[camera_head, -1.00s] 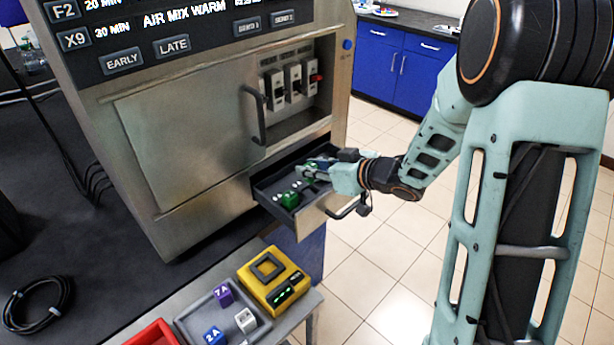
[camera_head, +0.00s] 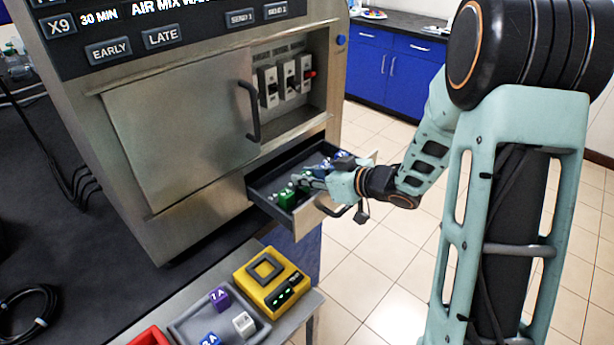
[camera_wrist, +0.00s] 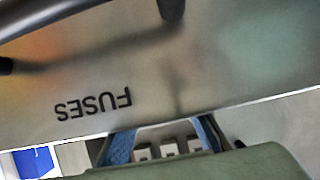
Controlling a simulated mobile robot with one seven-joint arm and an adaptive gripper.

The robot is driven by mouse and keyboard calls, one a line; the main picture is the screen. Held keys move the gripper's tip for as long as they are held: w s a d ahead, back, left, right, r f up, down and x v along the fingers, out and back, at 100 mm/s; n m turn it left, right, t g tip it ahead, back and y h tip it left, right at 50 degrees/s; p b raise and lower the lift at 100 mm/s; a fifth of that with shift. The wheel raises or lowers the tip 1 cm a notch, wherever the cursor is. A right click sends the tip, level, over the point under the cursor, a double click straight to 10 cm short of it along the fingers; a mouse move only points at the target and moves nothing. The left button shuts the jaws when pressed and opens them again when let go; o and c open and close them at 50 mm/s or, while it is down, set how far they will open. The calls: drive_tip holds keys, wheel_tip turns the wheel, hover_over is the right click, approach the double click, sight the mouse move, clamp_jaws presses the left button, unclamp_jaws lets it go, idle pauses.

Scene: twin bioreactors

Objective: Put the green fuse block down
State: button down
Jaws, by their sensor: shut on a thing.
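The green fuse block (camera_head: 287,197) nearest the drawer's front left corner shows in the head view, inside the open drawer (camera_head: 258,190). My gripper (camera_head: 303,182) reaches into the drawer from the right and is shut on a green fuse block, mostly hidden by the fingers. I cannot tell clearly whether the held block touches the drawer floor or where it ends and its neighbour begins. In the wrist view the blue-grey fingers (camera_wrist: 165,142) show beyond a dull green surface, and the drawer front (camera_wrist: 200,60) reads FUSES upside down.
Blue blocks (camera_head: 341,155) sit in the drawer behind my gripper. Above is a recess with several white switch units (camera_head: 287,80). A grey tray (camera_head: 190,325) with lettered blocks and a yellow device (camera_head: 270,280) stand on the lower bench. The tiled floor at right is clear.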

drive_tip(key=c, duration=1.7)
unclamp_jaws()
drive_tip(key=shift+s+f, duration=0.15)
drive_tip(key=shift+f, duration=0.2)
drive_tip(key=shift+r, duration=0.3)
drive_tip(key=shift+r+p, duration=0.55)
drive_tip(key=p+v, duration=0.1)
drive_tip(key=v, duration=1)
drive_tip(key=shift+s+d+r, duration=0.1)
drive_tip(key=shift+s+d, duration=0.1)
drive_tip(key=shift+d, duration=0.15)
